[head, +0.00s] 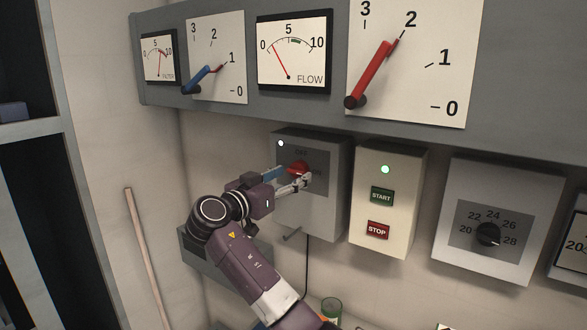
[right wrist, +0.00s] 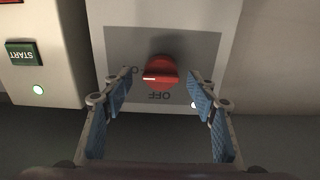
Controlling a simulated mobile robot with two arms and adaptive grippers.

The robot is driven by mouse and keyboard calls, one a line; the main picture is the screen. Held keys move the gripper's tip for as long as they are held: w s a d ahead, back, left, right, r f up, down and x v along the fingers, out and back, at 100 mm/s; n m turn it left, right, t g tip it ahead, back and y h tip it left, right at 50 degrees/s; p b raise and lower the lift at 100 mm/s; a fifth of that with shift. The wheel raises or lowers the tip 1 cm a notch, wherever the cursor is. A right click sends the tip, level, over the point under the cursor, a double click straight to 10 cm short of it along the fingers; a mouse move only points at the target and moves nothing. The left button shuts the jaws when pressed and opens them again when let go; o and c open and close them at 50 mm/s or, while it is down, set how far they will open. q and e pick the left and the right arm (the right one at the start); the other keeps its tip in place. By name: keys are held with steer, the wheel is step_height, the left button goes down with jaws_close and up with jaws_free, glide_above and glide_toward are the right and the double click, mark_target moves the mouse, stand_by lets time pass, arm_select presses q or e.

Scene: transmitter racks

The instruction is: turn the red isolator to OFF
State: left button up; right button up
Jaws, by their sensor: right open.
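The red isolator (head: 299,167) is a round red knob on a grey box (head: 330,190), with OFF printed above it in the head view. In the right wrist view, which is upside down, the red isolator (right wrist: 160,70) has a white mark at its left end, toward partly hidden lettering; OFF reads below it. My right gripper (head: 291,179) is open in front of the box. In the right wrist view its blue-padded fingers (right wrist: 160,82) stand on either side of the knob, with gaps between. My left gripper is not in view.
A box with START (head: 382,196) and STOP (head: 378,230) buttons stands close to the right. Farther right is a box with a black dial (head: 488,234). Above, a grey panel carries gauges and blue (head: 197,80) and red (head: 370,75) levers. A shelf (head: 30,130) stands at the left.

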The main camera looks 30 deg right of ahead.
steer(key=shift+p+x, duration=0.3)
steer(key=shift+x, duration=0.75)
steer(key=shift+c, duration=0.3)
steer(key=c, duration=1.1)
steer(key=shift+o, duration=0.2)
